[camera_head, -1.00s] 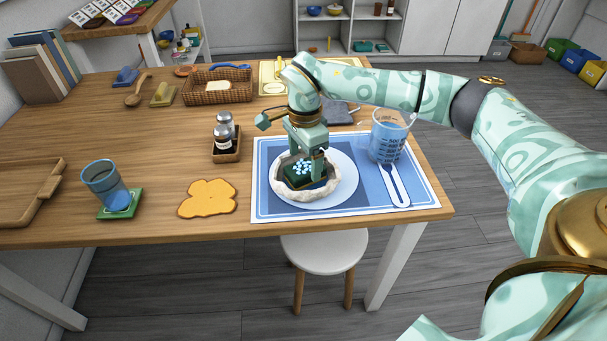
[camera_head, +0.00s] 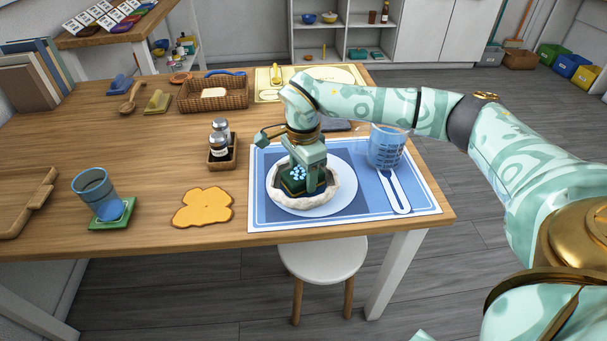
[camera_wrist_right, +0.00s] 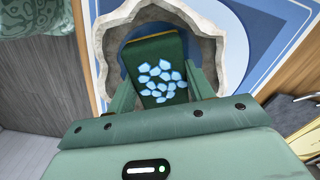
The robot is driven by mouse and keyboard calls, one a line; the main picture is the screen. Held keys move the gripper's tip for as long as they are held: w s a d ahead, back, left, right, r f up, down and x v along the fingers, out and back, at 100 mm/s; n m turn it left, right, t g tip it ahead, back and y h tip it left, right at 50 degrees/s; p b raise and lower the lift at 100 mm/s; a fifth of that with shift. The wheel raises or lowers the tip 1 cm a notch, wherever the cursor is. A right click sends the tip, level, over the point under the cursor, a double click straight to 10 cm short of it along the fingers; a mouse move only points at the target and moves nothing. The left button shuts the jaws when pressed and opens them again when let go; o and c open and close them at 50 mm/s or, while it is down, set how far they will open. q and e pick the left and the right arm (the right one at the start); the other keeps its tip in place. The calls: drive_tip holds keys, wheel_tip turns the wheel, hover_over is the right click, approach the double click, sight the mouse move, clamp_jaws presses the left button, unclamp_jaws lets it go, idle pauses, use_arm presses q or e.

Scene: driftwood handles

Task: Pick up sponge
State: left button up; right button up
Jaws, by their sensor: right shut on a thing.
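The sponge is a dark green block with pale blue petal-like marks (camera_wrist_right: 150,56) and a thin yellowish edge. It sits in a rough, pale bowl (camera_head: 331,199), where it also shows in the head view (camera_head: 292,184). My right gripper (camera_head: 306,180) reaches down into the bowl from above. In the right wrist view its two fingers (camera_wrist_right: 160,88) press on either side of the block, so it is shut on it. The block's underside is hidden, so I cannot tell whether it touches the bowl. My left gripper is not in view.
The bowl stands on a white plate (camera_head: 345,176) on a blue placemat (camera_head: 260,219). An orange cloth-like piece (camera_head: 203,208), a bottle tray (camera_head: 222,163) and a blue glass (camera_head: 96,192) are to the left.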

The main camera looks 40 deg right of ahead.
sight(303, 172)
wheel_tip(303, 172, up, 4)
drive_tip(key=shift+f+p, duration=0.25)
drive_tip(key=shift+p, duration=0.65)
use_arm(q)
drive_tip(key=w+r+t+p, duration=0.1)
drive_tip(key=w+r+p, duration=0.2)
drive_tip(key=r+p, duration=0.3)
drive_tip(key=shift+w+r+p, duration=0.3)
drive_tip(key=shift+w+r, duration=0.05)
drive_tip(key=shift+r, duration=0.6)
use_arm(e)
drive_tip(key=s+d+r, duration=0.3)
drive_tip(key=s+r, duration=0.6)
drive_tip(key=s, duration=0.4)
drive_tip(key=shift+s, duration=0.35)
drive_tip(key=shift+d, duration=0.1)
